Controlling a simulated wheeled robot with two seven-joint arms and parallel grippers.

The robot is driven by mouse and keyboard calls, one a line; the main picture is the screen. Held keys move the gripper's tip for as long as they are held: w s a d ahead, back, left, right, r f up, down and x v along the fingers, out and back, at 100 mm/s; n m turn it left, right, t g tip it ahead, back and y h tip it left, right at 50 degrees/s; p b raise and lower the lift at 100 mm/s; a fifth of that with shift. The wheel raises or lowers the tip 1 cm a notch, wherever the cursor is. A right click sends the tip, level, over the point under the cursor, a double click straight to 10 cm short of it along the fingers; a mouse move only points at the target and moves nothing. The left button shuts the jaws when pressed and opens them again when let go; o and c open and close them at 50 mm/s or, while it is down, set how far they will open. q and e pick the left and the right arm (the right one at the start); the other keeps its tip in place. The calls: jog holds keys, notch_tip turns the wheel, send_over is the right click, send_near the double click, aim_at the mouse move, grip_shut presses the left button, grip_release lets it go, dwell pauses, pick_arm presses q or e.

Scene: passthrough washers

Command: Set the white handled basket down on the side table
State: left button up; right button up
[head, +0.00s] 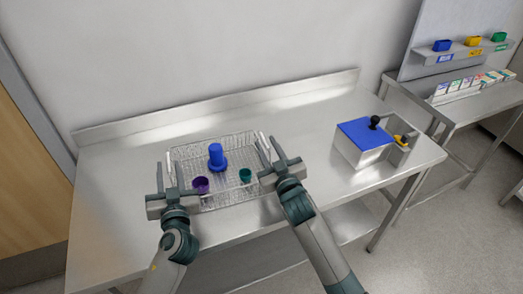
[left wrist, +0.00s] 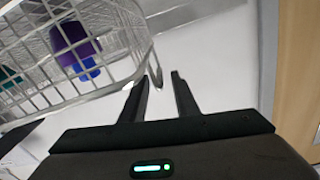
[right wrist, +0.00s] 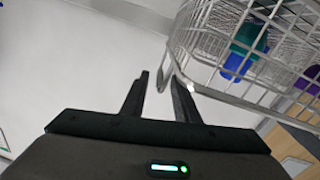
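The white handled basket (head: 215,160) is a wire basket on the steel table (head: 115,215). It holds a blue flanged piece (head: 216,157), a purple cup (head: 201,185) and a teal cup (head: 245,175). White handles stand at its left (head: 169,160) and right ends. My left gripper (head: 168,176) is at the left handle, fingers apart on either side of it; the basket also shows in the left wrist view (left wrist: 135,40). My right gripper (head: 270,153) is likewise open around the right handle, beside the basket in the right wrist view (right wrist: 215,90). I cannot tell whether the fingers touch the handles.
A grey box with a blue lid and black knob (head: 365,135) stands on the table's right side. A second steel table (head: 455,112) at the right carries small boxes and a shelf with blue, yellow and green bins (head: 472,42). A wall closes off the back.

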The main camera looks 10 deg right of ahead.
pick_arm(q)
jog(key=shift+s+d, duration=0.2)
jog(key=shift+s, duration=0.85)
jog(key=shift+s+d, duration=0.15)
jog(key=shift+s, duration=0.85)
jog(key=shift+s+d, duration=0.2)
jog(key=shift+s, duration=0.85)
pick_arm(e)
jog(key=shift+s, duration=0.1)
jog(key=s+d, duration=0.2)
jog(key=s, duration=0.9)
jog(key=shift+s+d, duration=0.15)
jog(key=shift+s, duration=0.15)
jog(key=shift+s+f, duration=0.1)
